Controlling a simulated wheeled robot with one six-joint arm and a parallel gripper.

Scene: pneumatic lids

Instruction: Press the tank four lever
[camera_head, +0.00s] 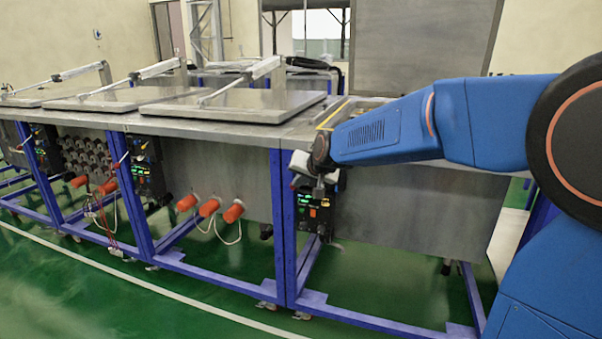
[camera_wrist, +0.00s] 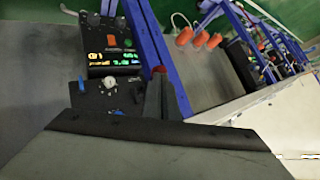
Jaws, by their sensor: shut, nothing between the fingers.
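The tank at the right (camera_head: 400,205) has its lid (camera_head: 412,50) raised upright. A black control box (camera_head: 313,207) with green and orange displays hangs at its left front, beside a blue frame post. The box also shows in the wrist view (camera_wrist: 112,60), with a round gauge and blue fittings under it. My gripper (camera_head: 318,186) is shut and empty, pointing down over the top of the box. In the wrist view my fingers (camera_wrist: 163,96) lie beside a small red knob (camera_wrist: 159,70), possibly the lever's; contact cannot be told. No tank number is readable.
Several tanks with closed lids (camera_head: 240,103) stand in a row to the left, with similar control boxes (camera_head: 146,165). Orange plugs (camera_head: 209,207) with cables stick out of the neighbouring tank's front. The green floor (camera_head: 150,310) in front is clear.

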